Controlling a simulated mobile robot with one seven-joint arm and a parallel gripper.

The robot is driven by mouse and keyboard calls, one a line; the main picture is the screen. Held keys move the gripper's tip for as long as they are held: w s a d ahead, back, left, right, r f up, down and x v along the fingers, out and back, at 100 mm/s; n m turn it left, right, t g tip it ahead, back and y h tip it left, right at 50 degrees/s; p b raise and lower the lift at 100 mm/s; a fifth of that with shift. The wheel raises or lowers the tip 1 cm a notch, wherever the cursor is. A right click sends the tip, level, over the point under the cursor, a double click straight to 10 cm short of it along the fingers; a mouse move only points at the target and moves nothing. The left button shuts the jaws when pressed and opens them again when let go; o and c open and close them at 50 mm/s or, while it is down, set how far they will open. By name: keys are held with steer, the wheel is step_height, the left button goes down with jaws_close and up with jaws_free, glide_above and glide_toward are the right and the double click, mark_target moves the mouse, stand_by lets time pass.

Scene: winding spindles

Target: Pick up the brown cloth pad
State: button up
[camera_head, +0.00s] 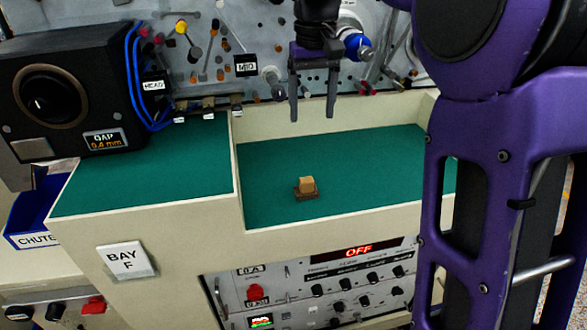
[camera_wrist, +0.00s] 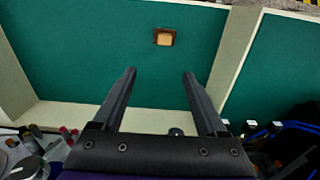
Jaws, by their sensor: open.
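A small brown pad (camera_head: 306,194) lies on the green floor of the recessed tray, with a lighter tan block (camera_head: 307,184) on top of it. In the wrist view the brown pad (camera_wrist: 156,43) shows as a dark rim around the tan block (camera_wrist: 164,40), beyond the fingertips. I cannot tell from its look whether the pad is cloth. My gripper (camera_head: 313,120) is open and empty, pointing down above the back part of the tray. It is apart from the pad and block. Its two fingers (camera_wrist: 160,72) also show in the wrist view.
The recessed green tray (camera_head: 390,165) has cream walls and is otherwise bare. A higher green shelf (camera_head: 150,175) adjoins it on the left, with a black gauge box (camera_head: 70,95). A panel with knobs and pegs (camera_head: 260,50) stands close behind my gripper. A blue chute bin (camera_head: 30,215) is at far left.

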steer(key=b, duration=0.3)
glide_above(306, 179)
steer(key=f, duration=1.2)
steer(key=shift+w+d+f, duration=0.2)
steer(key=shift+f, duration=0.1)
steer(key=shift+s+a+f+b, duration=0.1)
steer(key=shift+f+b, duration=0.1)
steer(key=shift+f, duration=0.7)
steer(key=shift+s+f+b, duration=0.1)
steer(key=shift+f+b, duration=0.05)
steer(key=shift+f, duration=0.75)
steer(key=shift+s+a+f+b, duration=0.1)
steer(key=shift+f+b, duration=0.1)
steer(key=shift+f, duration=0.7)
steer(key=shift+c, duration=0.3)
steer(key=shift+r, duration=0.1)
steer(key=c, duration=0.9)
